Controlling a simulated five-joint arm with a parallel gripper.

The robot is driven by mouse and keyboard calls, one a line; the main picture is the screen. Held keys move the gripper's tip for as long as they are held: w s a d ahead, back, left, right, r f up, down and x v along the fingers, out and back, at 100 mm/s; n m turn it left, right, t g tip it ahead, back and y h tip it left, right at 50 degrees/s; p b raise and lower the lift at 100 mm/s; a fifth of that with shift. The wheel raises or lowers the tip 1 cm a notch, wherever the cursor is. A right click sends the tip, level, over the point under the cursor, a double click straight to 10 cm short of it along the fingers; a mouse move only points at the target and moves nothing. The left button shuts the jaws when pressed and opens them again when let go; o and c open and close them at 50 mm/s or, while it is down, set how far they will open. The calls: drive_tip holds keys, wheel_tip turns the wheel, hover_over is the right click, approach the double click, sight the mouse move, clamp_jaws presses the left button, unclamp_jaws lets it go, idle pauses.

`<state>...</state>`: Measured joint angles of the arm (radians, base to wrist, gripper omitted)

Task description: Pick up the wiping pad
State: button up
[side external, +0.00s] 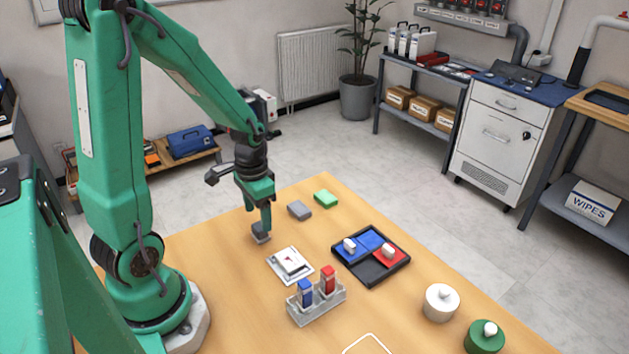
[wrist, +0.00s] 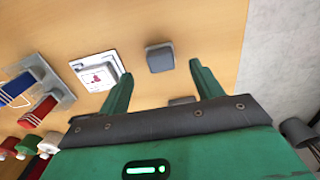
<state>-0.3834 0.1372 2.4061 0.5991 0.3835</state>
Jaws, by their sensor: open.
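My gripper (side external: 258,217) is open and points down over the table's far left part. A small dark grey block (side external: 261,234) stands just below its fingertips; the fingers partly cover it. In the wrist view this block (wrist: 160,58) lies ahead of the gap between the two open green fingers (wrist: 160,70), and nothing is held. A flat grey pad (side external: 299,210) and a flat green pad (side external: 327,199) lie on the table to the right of the gripper. I cannot tell for certain which of these is the wiping pad.
A white plate with a marked card (side external: 291,262) lies close in front. A grey holder (side external: 316,308) carries a blue and a red piece. A black tray (side external: 372,281) with blue and red compartments holds white-topped pieces. White (side external: 441,302) and green (side external: 485,337) knobbed pots stand at the front right.

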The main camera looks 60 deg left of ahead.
sight(259, 226)
drive_tip(key=shift+f, duration=0.1)
drive_tip(key=shift+f, duration=2.55)
drive_tip(key=c, duration=1.1)
